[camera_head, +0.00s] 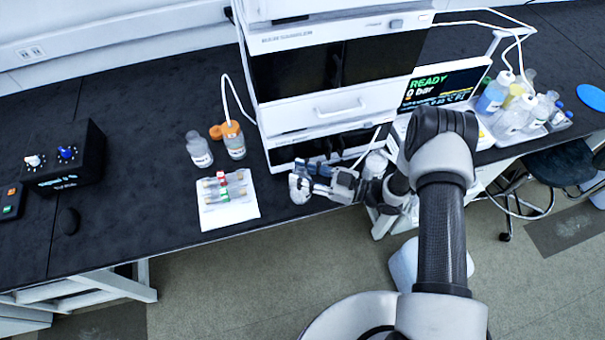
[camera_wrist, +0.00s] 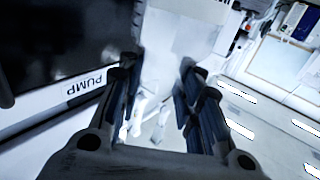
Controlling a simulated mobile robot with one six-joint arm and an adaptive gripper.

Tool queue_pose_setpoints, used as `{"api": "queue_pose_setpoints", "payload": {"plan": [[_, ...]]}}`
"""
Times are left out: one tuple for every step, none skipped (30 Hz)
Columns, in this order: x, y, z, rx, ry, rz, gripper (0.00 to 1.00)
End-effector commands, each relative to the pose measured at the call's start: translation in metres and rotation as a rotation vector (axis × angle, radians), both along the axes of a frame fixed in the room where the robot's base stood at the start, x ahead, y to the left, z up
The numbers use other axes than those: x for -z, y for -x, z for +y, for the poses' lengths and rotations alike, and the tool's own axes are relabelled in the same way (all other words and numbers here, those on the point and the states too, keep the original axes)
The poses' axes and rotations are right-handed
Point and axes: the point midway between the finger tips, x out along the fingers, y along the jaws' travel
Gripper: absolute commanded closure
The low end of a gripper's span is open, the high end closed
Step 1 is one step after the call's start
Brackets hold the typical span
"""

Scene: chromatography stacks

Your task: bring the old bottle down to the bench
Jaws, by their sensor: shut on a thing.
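My gripper (camera_head: 318,183) is in front of the lower part of the instrument stack, near the bench's front edge. Its fingers point left in the head view. It is shut on a pale, clear bottle (camera_head: 299,187), which shows at the fingertips. In the wrist view, the two dark fingers (camera_wrist: 157,78) stand either side of a whitish, blurred form, and the bottle's outline is hard to make out. The black bench (camera_head: 130,190) runs to the left of the stack.
A clear bottle (camera_head: 199,150) and an orange-capped bottle (camera_head: 233,140) with a tube stand left of the stack (camera_head: 330,75). In front of them, several vials lie on a white sheet (camera_head: 230,215). A control box (camera_head: 65,160) sits far left. Bare bench lies between.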

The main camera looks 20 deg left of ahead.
Motion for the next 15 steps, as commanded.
{"api": "queue_pose_setpoints", "payload": {"plan": [[-0.0015, -0.0003, 0.0, 0.0, -0.001, -0.001, 1.0], [-0.0015, -0.0003, 0.0, 0.0, -0.001, -0.001, 1.0], [-0.0014, -0.0003, 0.0, 0.0, -0.001, -0.001, 1.0], [-0.0008, -0.0002, 0.0, 0.0, -0.001, -0.001, 1.0], [0.0001, -0.0002, 0.0, 0.0, -0.001, -0.001, 1.0], [0.0018, -0.0002, 0.0, 0.0, -0.001, -0.001, 1.0], [0.0029, -0.0002, 0.0, 0.0, -0.001, -0.001, 1.0], [0.0034, -0.0001, 0.0001, 0.0, 0.0, 0.0, 0.67], [0.0025, 0.0, 0.0, 0.0, 0.0, 0.0, 0.64], [0.0024, 0.0, -0.0001, 0.0, 0.0, 0.0, 0.62], [0.0023, 0.0, -0.0001, 0.0, 0.001, 0.0, 0.6], [0.0023, 0.0, -0.0001, 0.0, 0.001, 0.0, 0.57], [0.0023, 0.0, -0.0001, 0.0, 0.001, 0.0, 0.55], [0.0024, 0.0, -0.0001, 0.0, 0.001, 0.0, 0.53], [0.0024, 0.0, -0.0001, 0.0, 0.001, 0.0, 0.51]]}}
